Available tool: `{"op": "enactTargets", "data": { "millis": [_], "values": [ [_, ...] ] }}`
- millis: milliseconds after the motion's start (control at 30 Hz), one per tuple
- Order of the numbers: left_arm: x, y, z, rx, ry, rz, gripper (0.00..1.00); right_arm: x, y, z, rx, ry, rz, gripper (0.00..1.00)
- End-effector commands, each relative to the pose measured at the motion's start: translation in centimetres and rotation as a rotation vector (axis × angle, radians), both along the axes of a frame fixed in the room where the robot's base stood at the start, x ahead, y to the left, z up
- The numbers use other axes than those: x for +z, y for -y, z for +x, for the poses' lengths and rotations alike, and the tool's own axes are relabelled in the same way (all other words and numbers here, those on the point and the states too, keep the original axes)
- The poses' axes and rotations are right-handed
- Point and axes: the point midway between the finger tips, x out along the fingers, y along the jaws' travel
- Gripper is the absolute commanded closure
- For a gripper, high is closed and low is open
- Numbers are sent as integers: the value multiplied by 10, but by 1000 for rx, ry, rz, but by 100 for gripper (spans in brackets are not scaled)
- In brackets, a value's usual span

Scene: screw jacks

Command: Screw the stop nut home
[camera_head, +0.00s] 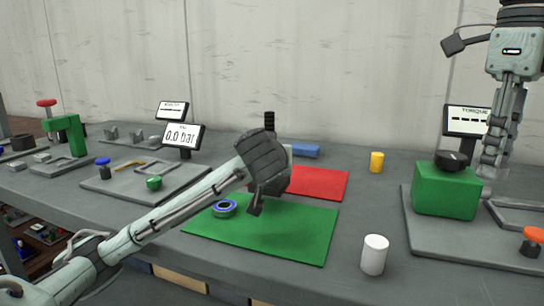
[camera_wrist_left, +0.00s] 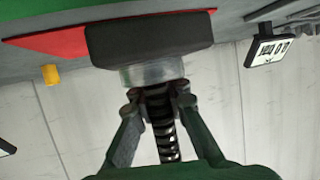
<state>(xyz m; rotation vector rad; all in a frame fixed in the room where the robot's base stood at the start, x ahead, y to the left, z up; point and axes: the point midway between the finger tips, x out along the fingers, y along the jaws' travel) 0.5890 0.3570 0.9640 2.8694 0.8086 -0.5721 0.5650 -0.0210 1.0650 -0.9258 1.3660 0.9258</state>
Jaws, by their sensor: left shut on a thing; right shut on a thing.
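The jack stands at the mat's back edge, mostly behind my left gripper in the head view. Its black threaded spindle (camera_head: 269,121) sticks up above the gripper. The left wrist view shows the spindle (camera_wrist_left: 164,135), a grey round collar (camera_wrist_left: 150,73) and a dark block (camera_wrist_left: 150,38). My left gripper (camera_wrist_left: 158,95) is shut around the spindle right against the collar. I cannot tell the stop nut apart between the fingertips. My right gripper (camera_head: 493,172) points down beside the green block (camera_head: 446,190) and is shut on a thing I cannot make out.
A blue-ringed part (camera_head: 224,208) lies on the green mat (camera_head: 300,240). A red mat (camera_head: 320,183) is behind. A white cylinder (camera_head: 374,255) and a yellow cylinder (camera_head: 376,162) stand right of the mats. A pressure display (camera_head: 183,135) stands left, a torque display (camera_head: 466,121) right.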

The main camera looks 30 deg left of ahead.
Motion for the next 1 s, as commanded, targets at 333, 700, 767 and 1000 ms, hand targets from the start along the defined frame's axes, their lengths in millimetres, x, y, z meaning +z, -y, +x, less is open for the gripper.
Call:
{"op": "enactTargets", "data": {
  "millis": [333, 700, 767, 1000],
  "values": [
    [4, 14, -23, 1, 8, 0, 100, -1, 0, 0, 0, 0, 0, 95],
    [3, 14, -24, 1, 8, 0, 100, -1, 0, 0, 0, 0, 0, 95],
    [3, 14, -24, 1, 8, 0, 100, -1, 0, 0, 0, 0, 0, 95],
    [3, 14, -24, 1, 8, 0, 100, -1, 0, 0, 0, 0, 0, 95]
  ]
}}
